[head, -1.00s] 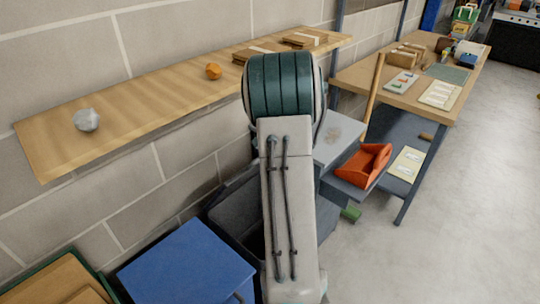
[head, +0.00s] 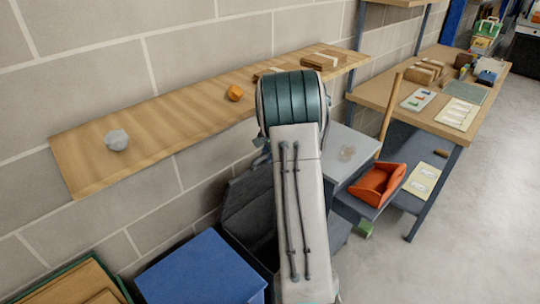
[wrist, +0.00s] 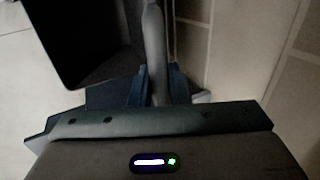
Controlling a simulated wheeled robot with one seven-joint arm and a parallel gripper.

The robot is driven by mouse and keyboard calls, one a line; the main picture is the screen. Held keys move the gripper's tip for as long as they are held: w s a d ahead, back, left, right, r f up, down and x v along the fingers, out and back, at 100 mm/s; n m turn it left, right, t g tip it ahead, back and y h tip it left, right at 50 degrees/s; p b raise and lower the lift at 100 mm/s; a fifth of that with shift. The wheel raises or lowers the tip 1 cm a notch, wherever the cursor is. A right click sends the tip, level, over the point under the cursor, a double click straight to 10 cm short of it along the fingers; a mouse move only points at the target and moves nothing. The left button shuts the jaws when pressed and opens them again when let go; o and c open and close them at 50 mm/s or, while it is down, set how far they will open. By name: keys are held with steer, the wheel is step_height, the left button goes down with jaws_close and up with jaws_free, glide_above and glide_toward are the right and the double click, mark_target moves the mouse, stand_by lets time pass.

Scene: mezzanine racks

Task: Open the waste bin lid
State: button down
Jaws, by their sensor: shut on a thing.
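The waste bin (head: 262,248) is a dark grey tub on the floor by the block wall, partly hidden behind my arm in the head view. A dark grey panel, seemingly its lid (head: 248,198), stands raised and tilted toward the wall, with a dark hollow below it. In the wrist view my gripper (wrist: 157,86) has its blue fingers closed on a pale grey bar (wrist: 153,40), seemingly the edge or handle of the lid. A large dark surface (wrist: 90,35) lies to its left. My gripper is hidden behind my arm in the head view.
A blue box (head: 202,270) stands left of the bin. A wooden wall shelf (head: 180,125) runs above with a grey lump (head: 116,140) and an orange object (head: 235,93). A grey cart with an orange dustpan (head: 377,185) stands right. The floor further right is clear.

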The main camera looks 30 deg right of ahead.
steer(key=c, duration=1.4)
jaws_free()
steer(key=shift+c, duration=0.2)
steer(key=shift+r, duration=0.1)
steer(key=b+v, duration=0.2)
steer(key=v, duration=1.1)
steer(key=shift+s+r, duration=0.15)
steer(key=shift+r, duration=0.15)
steer(key=shift+d, duration=0.1)
